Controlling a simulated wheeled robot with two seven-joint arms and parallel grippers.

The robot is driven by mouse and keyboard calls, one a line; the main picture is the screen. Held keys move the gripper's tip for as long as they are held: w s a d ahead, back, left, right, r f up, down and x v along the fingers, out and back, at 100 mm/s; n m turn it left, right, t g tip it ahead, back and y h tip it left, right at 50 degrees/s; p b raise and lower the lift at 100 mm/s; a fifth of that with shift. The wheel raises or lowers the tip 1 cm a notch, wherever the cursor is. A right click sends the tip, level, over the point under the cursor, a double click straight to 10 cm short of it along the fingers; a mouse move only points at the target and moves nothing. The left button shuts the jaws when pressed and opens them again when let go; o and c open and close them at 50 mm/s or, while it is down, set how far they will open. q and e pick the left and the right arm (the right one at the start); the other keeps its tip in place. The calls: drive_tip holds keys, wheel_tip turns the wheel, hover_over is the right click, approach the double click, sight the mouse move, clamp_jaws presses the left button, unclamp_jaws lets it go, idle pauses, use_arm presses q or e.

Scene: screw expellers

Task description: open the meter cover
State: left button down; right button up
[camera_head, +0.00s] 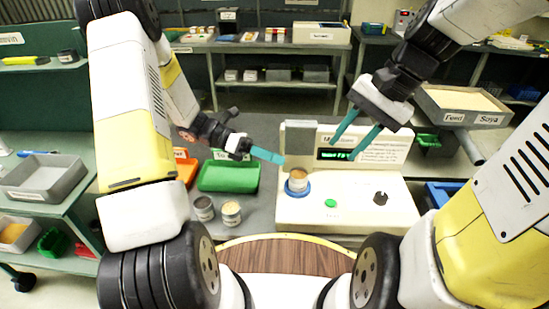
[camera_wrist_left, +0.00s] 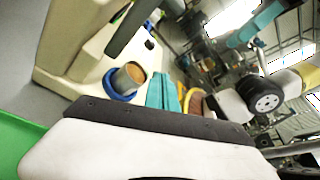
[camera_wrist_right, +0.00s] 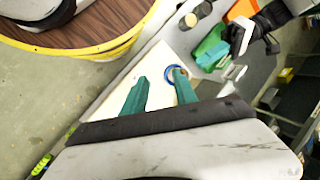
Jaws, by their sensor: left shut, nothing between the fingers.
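The meter (camera_head: 402,200) is a cream-white device with a lit green display (camera_head: 340,154), a green button (camera_head: 330,203) and a black knob (camera_head: 380,198). A grey flap-like cover (camera_head: 301,136) stands upright at its left rear, behind a small can (camera_head: 298,180) in a blue ring (camera_head: 288,193). The can is uncovered from above and shows in the left wrist view (camera_wrist_left: 128,77). My left gripper (camera_head: 281,159) is shut and empty, its teal tips just left of the cover and above the can. My right gripper (camera_head: 345,147) is open and empty above the meter, in front of its display.
A green tray (camera_head: 229,176) and an orange tray (camera_head: 186,168) lie left of the meter. Two small cans (camera_head: 231,212) (camera_head: 203,208) stand at the front left. A blue bin (camera_head: 445,194) is at the right. Shelves with boxes stand behind.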

drive_tip(key=s+d+r+n+t+h, duration=0.2)
drive_tip(key=s+r+n+t, duration=0.2)
drive_tip(key=r+n+t, duration=0.1)
drive_tip(key=shift+r+n+t+h, duration=0.35)
drive_tip(key=shift+r+n, duration=0.2)
drive_tip(key=shift+n, duration=0.25)
drive_tip(key=shift+d, duration=0.15)
use_arm(q)
drive_tip(key=shift+a, duration=0.1)
drive_tip(key=v, duration=0.7)
drive_tip(key=s+a+r+m+t+y, duration=0.1)
drive_tip(key=s+r+m+t+y, duration=0.3)
drive_tip(key=r+m, duration=0.5)
drive_tip(key=s+a+r+m+t+y, duration=0.2)
drive_tip(key=s+r+m+t+y, duration=0.3)
drive_tip(key=s+r+m+y, duration=0.3)
drive_tip(key=s+r+m, duration=0.1)
drive_tip(key=s+m, duration=0.2)
drive_tip(key=m, duration=0.3)
drive_tip(key=shift+s+a+m, duration=0.25)
drive_tip(key=shift+a+m, duration=0.1)
drive_tip(key=shift+m, duration=0.05)
use_arm(e)
drive_tip(key=shift+w, duration=0.1)
